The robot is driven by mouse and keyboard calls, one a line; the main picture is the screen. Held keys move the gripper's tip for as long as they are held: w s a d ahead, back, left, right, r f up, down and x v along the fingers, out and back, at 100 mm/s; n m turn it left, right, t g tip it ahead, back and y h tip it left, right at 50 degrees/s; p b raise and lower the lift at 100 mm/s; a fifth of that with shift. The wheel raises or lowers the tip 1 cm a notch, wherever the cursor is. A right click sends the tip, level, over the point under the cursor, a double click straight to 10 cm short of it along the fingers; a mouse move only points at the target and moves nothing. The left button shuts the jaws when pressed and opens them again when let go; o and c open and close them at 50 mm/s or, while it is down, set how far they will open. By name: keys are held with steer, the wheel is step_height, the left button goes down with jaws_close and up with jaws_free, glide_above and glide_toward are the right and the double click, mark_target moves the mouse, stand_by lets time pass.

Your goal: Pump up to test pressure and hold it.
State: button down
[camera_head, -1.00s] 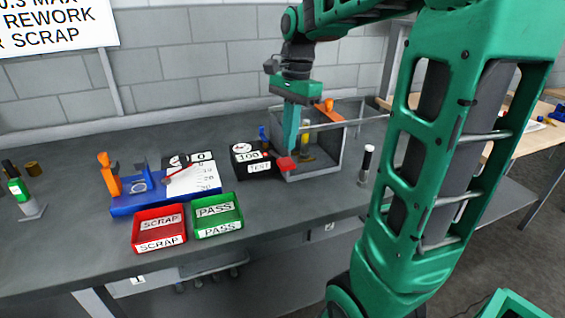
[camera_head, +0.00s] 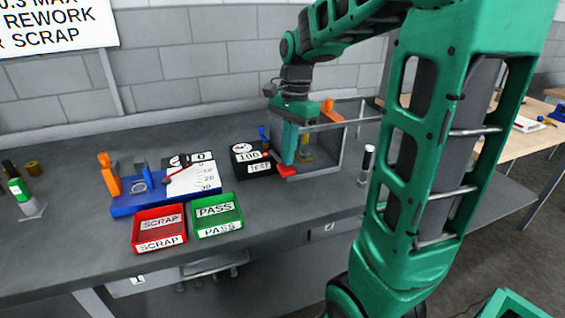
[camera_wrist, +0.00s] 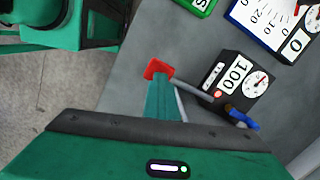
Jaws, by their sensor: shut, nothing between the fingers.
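The black pump box (camera_head: 250,161) stands on the bench, with a round dial, a display reading 100 and a TEST label. It also shows in the wrist view (camera_wrist: 237,84), with a small red light on its face. Its lever has a grey rod and a flat red end (camera_head: 285,171); the red end (camera_wrist: 158,69) is beside the box in the wrist view. My gripper (camera_head: 288,163) is shut, its tips at the red end from above. It appears to press on the end, but exact contact is hidden. Nothing is held between the fingers.
A clear-walled cage (camera_head: 322,171) with an orange part on top stands right behind my gripper. A red SCRAP tray (camera_head: 158,229) and green PASS tray (camera_head: 217,215) sit front left, before a blue fixture (camera_head: 127,207). A dark cylinder (camera_head: 366,165) stands right of the cage.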

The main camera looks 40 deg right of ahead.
steer(key=shift+w+f, duration=0.1)
steer(key=shift+f, duration=1.3)
steer(key=d, duration=0.1)
steer(key=d+r, duration=0.1)
steer(key=d, duration=0.1)
steer(key=shift+w, duration=0.1)
step_height(320, 180, up, 11)
steer(key=d, duration=0.1)
steer(key=shift+f, duration=0.15)
stand_by(1.5)
